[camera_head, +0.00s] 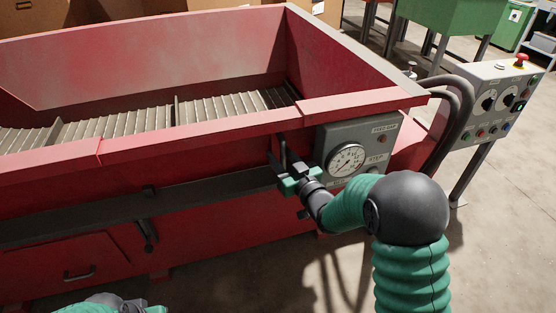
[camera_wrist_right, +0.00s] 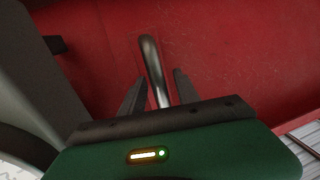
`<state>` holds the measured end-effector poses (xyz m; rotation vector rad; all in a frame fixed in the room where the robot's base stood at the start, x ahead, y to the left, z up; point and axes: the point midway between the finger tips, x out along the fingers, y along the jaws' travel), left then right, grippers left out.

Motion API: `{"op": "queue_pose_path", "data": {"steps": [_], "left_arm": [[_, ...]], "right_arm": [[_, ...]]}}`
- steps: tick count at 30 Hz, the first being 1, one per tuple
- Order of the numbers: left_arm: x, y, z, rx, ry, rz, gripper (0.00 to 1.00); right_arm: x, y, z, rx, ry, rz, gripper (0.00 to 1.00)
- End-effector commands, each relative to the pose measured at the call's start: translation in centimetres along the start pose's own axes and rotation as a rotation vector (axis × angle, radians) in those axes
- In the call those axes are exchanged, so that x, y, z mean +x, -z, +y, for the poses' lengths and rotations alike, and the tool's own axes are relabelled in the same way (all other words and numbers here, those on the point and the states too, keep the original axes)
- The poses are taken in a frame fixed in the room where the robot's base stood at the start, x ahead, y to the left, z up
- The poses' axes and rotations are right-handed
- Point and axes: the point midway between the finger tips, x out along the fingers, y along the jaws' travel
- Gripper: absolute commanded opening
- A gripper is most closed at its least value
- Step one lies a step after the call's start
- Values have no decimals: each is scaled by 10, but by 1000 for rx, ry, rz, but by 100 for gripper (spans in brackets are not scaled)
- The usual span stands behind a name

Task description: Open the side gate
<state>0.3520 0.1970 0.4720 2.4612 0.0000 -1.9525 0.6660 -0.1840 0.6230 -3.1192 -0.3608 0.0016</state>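The side gate seems to be the red side panel (camera_head: 200,158) of the long red machine, between two seams in its top rim. It looks shut, with its top level with the rim beside it. A grey metal handle bar (camera_wrist_right: 152,65) stands out from a red surface in the right wrist view. My right gripper (camera_head: 283,158) is at the panel's right end; its fingers (camera_wrist_right: 158,90) are open, one on each side of the bar, with gaps showing. In the head view the gripper hides most of the handle. My left gripper (camera_head: 112,303) shows only partly at the bottom edge.
A grey gauge box (camera_head: 350,148) is close to the right of my right gripper. A dark rail (camera_head: 100,212) runs along the machine below the panel. A control box (camera_head: 497,100) on a post stands at the right. The floor in front is clear.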

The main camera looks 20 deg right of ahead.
Motion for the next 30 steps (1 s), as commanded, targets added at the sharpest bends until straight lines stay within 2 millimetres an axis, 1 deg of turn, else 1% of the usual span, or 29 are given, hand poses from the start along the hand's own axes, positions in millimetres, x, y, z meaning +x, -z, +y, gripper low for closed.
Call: {"op": "queue_pose_path", "data": {"steps": [1, 4, 11, 14, 20, 21, 30], "left_arm": [[5, -1, 0, 0, 0, 0, 36], [6, -1, 0, 0, 0, 0, 36], [5, -1, 0, 0, 0, 0, 36], [5, -1, 0, 0, 0, 0, 36], [5, -1, 0, 0, 0, 0, 36], [5, -1, 0, 0, 0, 0, 36], [5, -1, 0, 0, 0, 0, 36]], "right_arm": [[6, -2, 0, 0, 1, 1, 38], [13, 0, -1, 0, 1, 0, 38], [15, 1, -1, 0, 1, 0, 38], [15, 1, 0, 0, 0, 0, 27], [14, 0, 0, 0, 0, 0, 1], [14, 0, 0, 0, 0, 0, 0], [14, 0, 0, 0, 0, -1, 0]]}}
